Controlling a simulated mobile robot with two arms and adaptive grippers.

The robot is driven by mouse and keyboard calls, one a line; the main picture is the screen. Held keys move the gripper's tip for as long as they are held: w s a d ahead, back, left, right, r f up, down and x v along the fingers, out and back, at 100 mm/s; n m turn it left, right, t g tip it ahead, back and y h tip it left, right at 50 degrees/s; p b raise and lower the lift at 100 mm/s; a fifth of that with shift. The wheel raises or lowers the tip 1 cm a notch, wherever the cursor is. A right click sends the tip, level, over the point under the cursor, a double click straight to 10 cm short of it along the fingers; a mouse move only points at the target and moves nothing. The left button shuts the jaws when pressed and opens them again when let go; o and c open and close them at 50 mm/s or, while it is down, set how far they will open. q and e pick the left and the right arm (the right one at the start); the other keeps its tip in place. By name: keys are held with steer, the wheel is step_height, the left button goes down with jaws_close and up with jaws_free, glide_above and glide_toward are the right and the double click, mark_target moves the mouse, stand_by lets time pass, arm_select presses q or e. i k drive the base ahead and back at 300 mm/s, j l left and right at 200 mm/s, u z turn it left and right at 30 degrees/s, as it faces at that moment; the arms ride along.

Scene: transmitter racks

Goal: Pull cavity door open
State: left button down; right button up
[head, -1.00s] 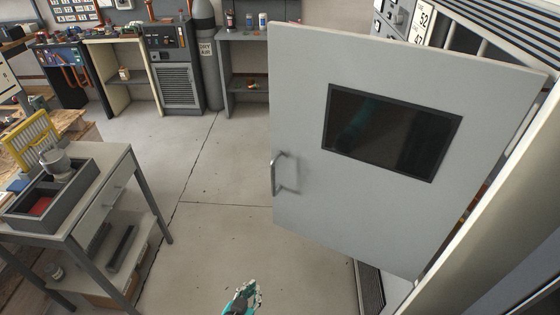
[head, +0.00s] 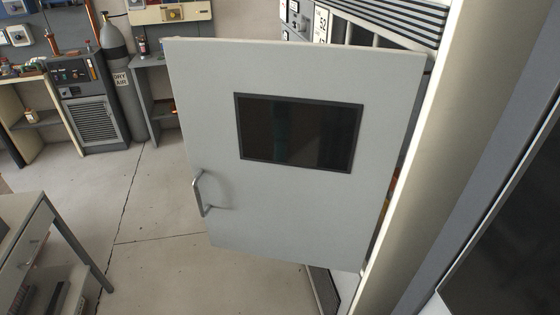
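The cavity door (head: 292,207) is a light grey panel with a dark window (head: 298,133). It stands swung out from its cabinet, with a gap along its right edge where a little of the interior shows. Its metal handle (head: 198,194) is on the left edge, and nothing touches it. Neither of my grippers shows in the head view now.
A grey metal table (head: 38,240) with a drawer stands at the lower left. A cabinet post (head: 450,130) rises at the right. Equipment and a grey gas cylinder (head: 120,75) line the back wall. The floor (head: 150,215) left of the door is clear.

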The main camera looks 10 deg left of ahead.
mark_target(293, 149)
steer(key=i+j+z, duration=0.15)
steer(key=j+z, duration=0.15)
steer(key=z, duration=0.15)
steer(key=j+z, duration=0.25)
steer(key=z, duration=0.25)
steer(key=i+j+z, duration=0.1)
steer(key=j+z, duration=0.6)
steer(key=z, duration=0.25)
steer(key=k+j+z, duration=0.15)
steer(key=j+z, duration=0.15)
steer(key=z, duration=0.15)
